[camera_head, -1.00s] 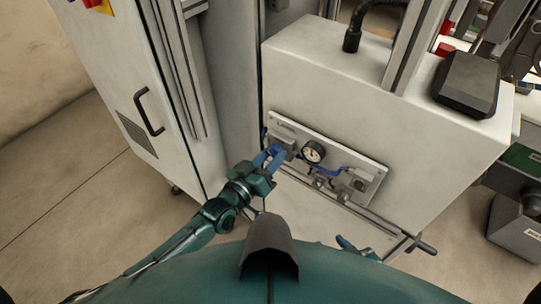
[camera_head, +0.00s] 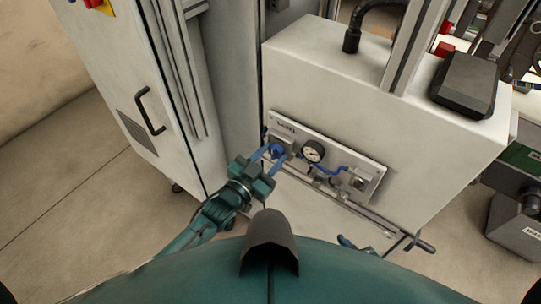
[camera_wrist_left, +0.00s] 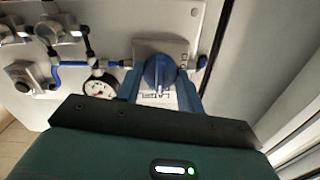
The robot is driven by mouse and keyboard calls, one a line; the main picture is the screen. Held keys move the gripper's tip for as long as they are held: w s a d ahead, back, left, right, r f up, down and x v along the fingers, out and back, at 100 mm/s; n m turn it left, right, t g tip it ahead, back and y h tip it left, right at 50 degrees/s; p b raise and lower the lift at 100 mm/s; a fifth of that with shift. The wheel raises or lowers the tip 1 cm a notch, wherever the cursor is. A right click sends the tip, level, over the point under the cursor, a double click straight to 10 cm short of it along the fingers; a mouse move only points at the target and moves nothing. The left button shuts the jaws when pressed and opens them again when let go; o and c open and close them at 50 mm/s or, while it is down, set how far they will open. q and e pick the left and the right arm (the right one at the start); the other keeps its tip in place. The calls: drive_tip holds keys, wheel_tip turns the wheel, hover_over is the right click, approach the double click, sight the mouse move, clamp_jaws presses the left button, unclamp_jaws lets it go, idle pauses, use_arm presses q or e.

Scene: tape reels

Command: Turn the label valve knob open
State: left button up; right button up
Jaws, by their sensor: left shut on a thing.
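The blue round label valve knob (camera_head: 277,150) sits on a label plate at the left end of the white valve panel. In the left wrist view the knob (camera_wrist_left: 158,72) is between my two blue fingers, with the printed label partly visible below it. My left gripper (camera_head: 270,154) is shut on the knob, one finger at each side (camera_wrist_left: 160,88). What seems to be my right gripper (camera_head: 346,242) shows only a small blue part at the bottom of the head view; the rest is hidden behind my body.
A pressure gauge (camera_head: 313,152) and blue tubing (camera_head: 335,170) are on the panel just right of the knob. A tall white cabinet (camera_head: 115,75) with a black handle stands at the left. Open floor (camera_head: 90,205) lies left of my arm.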

idle(0.5)
use_arm(q)
drive_tip(key=o, duration=1)
drive_tip(key=v, duration=1.3)
drive_tip(key=shift+s+a, duration=0.1)
drive_tip(key=s+a+f+n+g+y, duration=0.1)
drive_tip(key=s+a+f+n+y, duration=0.1)
drive_tip(key=s, duration=0.1)
drive_tip(key=s+a+f+n+g+y, duration=0.1)
drive_tip(key=s+a+f+n+y, duration=0.1)
drive_tip(key=s, duration=0.1)
drive_tip(key=s+a+f+n+g+y, duration=0.2)
drive_tip(key=s+y, duration=0.1)
drive_tip(key=shift+s+a+f, duration=0.2)
drive_tip(key=shift+s+a, duration=0.15)
drive_tip(key=shift+a, duration=0.05)
